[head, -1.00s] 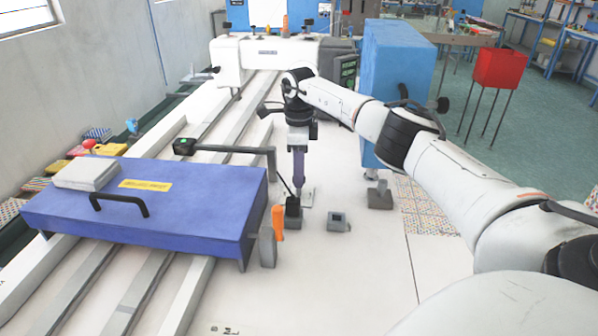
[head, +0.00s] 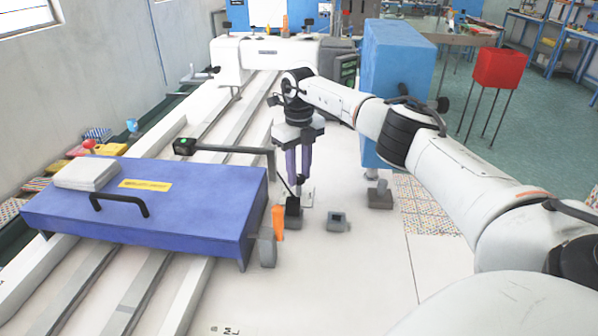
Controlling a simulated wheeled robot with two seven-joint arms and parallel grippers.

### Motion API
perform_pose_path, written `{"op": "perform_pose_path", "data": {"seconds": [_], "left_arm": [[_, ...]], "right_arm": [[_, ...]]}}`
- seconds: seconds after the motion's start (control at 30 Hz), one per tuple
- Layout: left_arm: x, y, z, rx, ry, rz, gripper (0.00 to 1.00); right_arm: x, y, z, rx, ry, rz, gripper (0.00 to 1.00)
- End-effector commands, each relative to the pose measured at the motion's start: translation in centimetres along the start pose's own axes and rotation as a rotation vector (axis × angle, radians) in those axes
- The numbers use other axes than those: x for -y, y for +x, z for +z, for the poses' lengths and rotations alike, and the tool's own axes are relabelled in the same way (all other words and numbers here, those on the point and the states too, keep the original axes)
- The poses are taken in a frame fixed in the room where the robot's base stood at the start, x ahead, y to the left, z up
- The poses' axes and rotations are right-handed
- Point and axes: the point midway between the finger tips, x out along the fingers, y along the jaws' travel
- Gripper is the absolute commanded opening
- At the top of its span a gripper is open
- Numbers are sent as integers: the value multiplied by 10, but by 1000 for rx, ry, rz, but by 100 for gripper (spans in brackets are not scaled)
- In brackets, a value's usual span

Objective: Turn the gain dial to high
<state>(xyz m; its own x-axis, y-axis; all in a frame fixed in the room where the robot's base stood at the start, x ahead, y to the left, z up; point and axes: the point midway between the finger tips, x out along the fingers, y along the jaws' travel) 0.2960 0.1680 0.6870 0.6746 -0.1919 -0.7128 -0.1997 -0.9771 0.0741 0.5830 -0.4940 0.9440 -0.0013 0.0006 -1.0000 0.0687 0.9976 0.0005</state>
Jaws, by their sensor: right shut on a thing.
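My right gripper (head: 298,188) points straight down over a small dark box (head: 293,213) on the white table, just right of the blue-purple machine. Its two purple fingers show side by side, and their tips are closed together at the top of the box. The gain dial is taken to be between the tips; they hide it, and I cannot read its setting. A small grey unit with a little screen (head: 338,221) sits just right of the box; its screen is too small to read. My left gripper is not in view.
The blue-purple machine cover (head: 190,205) with a black handle lies at the left. An orange part (head: 278,222) stands close to the dark box. A tall blue block (head: 392,75) rises behind my right arm.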

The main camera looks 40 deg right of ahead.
Motion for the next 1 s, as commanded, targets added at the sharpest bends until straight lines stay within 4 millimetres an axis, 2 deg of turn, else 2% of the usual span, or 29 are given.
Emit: {"op": "perform_pose_path", "data": {"seconds": [0.4,0.9,0.93,1.0], "left_arm": [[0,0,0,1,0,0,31],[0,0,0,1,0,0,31],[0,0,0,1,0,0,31],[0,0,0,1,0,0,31]], "right_arm": [[0,-2,2,6,171,0,5],[0,-2,2,7,191,0,5],[0,-2,2,7,191,0,29],[0,-2,2,7,191,0,41]]}}
